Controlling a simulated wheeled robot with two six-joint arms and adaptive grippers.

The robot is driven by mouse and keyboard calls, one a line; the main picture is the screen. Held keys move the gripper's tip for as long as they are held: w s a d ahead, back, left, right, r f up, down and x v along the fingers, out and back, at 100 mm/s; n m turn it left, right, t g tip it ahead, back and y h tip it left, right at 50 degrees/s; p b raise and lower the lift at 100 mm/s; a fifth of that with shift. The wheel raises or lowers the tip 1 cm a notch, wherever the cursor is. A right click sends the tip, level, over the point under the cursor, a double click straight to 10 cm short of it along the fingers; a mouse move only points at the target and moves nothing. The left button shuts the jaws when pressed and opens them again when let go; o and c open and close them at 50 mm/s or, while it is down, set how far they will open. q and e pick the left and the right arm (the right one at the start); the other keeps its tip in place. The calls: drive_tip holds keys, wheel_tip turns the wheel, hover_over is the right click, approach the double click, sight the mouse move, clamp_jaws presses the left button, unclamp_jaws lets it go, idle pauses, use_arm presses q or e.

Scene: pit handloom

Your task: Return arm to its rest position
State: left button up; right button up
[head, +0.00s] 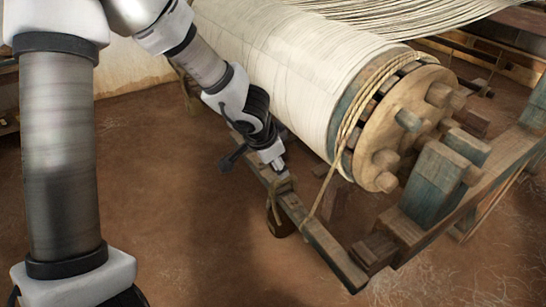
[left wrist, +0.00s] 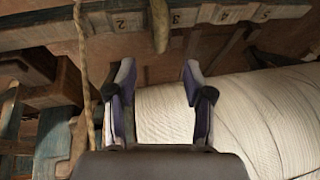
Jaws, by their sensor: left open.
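My left arm comes in from the left in the head view, and its gripper (head: 276,160) points down close to the wooden bar beside the cloth roll. In the left wrist view the two fingers of the left gripper (left wrist: 158,75) stand wide apart with nothing between them. Past the fingertips is a wooden bar (left wrist: 215,14) with painted numbers, and a hanging rope-like piece (left wrist: 160,28). From the head view I cannot tell whether the gripper touches the bar (head: 325,243). My right gripper is in neither view.
The large cream cloth roll (head: 270,65) lies right of my arm, with a pegged wooden end disc (head: 400,125). A taut rope (head: 338,160) runs from it to the bar. Wooden posts (head: 440,180) stand at the right. The brown floor (head: 180,210) left of the bar is clear.

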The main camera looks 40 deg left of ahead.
use_arm(q)
drive_tip(key=s+d+f+m+g+y, duration=0.3)
drive_tip(key=s+f+g, duration=0.4)
drive_tip(key=s+f, duration=2.15)
drive_tip(key=w+d+f+n+t+h, duration=0.25)
drive_tip(key=w+d+n, duration=0.2)
drive_tip(key=n, duration=0.35)
wheel_tip(320, 180, up, 19)
drive_tip(key=p, duration=1.8)
drive_tip(key=shift+s+d+r+h+p, duration=0.15)
drive_tip(key=shift+d+h+p, duration=0.2)
drive_tip(key=shift+d, duration=0.05)
drive_tip(key=shift+g, duration=0.25)
